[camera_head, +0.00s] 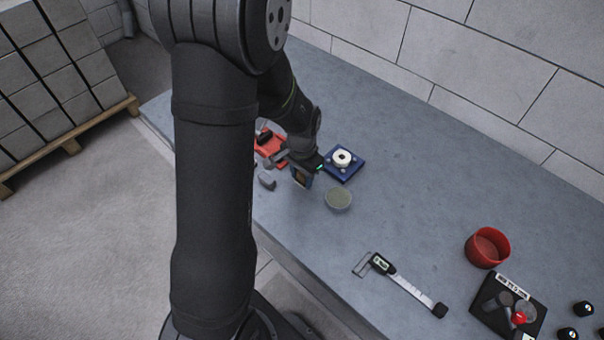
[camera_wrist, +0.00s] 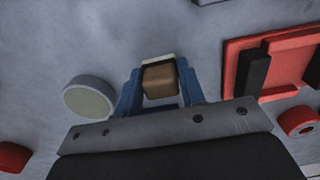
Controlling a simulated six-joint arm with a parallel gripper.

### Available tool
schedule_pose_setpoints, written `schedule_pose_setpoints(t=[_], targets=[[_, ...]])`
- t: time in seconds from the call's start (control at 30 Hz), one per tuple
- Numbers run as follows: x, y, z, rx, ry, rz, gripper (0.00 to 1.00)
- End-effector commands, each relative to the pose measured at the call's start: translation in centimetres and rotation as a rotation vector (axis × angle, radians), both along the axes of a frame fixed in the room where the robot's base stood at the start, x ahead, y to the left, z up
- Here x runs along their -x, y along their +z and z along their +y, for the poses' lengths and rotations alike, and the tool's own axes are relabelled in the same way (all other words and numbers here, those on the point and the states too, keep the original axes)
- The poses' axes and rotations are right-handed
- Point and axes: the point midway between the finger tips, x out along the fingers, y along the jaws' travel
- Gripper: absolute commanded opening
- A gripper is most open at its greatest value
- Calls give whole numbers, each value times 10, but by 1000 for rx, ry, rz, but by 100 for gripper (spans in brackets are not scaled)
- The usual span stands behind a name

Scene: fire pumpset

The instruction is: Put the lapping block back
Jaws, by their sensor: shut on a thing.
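My gripper (camera_head: 302,173) is shut on a small brown block, which I take as the lapping block (camera_wrist: 160,82). In the wrist view the block sits between the two blue fingers (camera_wrist: 160,95), with a pale edge along its far side. It is held above the grey bench, at a height I cannot tell exactly. In the head view only a small part of the block shows between the fingers.
A red tray (camera_head: 268,150) with a black piece lies beside the gripper; it also shows in the wrist view (camera_wrist: 233,68). A round greenish dish (camera_head: 338,199) and a blue square base (camera_head: 343,174) are close. A caliper (camera_head: 405,284) and red bowl (camera_head: 487,248) lie right.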

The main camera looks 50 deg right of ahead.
Motion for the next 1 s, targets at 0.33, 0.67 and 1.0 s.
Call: schedule_pose_setpoints(t=[0.33,0.67,1.0], targets=[[0,0,0,0,0,0,58],[0,27,-1,4,0,-2,58],[0,94,-1,4,0,-2,58]])
